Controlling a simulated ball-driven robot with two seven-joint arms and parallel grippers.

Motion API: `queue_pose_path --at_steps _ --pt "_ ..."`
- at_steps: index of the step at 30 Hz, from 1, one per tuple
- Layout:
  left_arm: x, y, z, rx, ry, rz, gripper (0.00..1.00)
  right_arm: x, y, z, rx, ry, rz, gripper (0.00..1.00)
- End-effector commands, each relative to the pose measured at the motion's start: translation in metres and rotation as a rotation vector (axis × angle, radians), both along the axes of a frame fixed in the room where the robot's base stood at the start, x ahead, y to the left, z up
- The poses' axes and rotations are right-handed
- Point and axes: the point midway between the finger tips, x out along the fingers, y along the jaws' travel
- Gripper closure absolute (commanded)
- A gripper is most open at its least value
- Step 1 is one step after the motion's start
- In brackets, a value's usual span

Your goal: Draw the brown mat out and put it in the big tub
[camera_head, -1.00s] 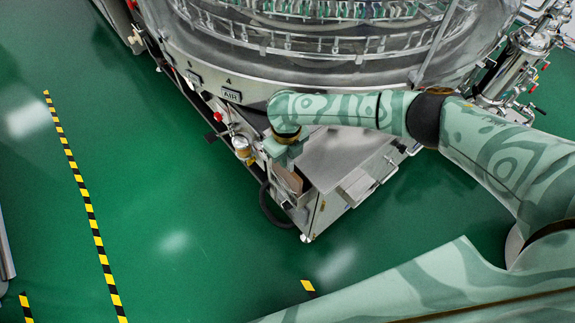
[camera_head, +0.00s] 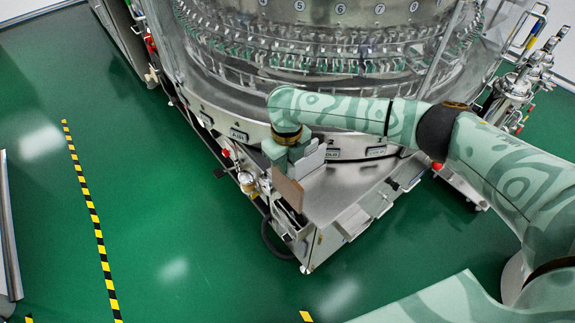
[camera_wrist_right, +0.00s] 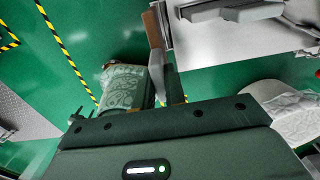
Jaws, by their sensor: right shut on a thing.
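The brown mat (camera_head: 289,191) is a thin flat piece in my right gripper (camera_head: 292,171). It hangs nearly upright below the fingers, over the front corner of the machine's metal housing. In the right wrist view the mat (camera_wrist_right: 152,30) shows as a narrow brown strip at the tip of a grey finger, beside the housing's edge. My right gripper is shut on the mat. Whether the mat's lower edge is clear of the open box below, I cannot tell. My left gripper is in no view. I cannot make out a big tub in these views.
The round washer with clear walls (camera_head: 330,52) stands behind my right arm. Its steel top (camera_head: 345,190) lies right of the mat. A gauge and fittings (camera_head: 246,182) stick out left of it. Green floor (camera_head: 160,220) is open to the left, with a striped line (camera_head: 95,225).

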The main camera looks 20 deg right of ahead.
Motion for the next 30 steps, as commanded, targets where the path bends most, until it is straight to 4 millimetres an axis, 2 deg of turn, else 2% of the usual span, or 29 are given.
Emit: queue_pose_path --at_steps 1,30 --pt "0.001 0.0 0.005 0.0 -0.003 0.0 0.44 0.0 0.0 0.006 0.001 -0.002 0.0 1.0" --pt "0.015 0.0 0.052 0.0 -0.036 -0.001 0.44 0.0 0.0 0.064 0.0 -0.001 0.0 1.0"
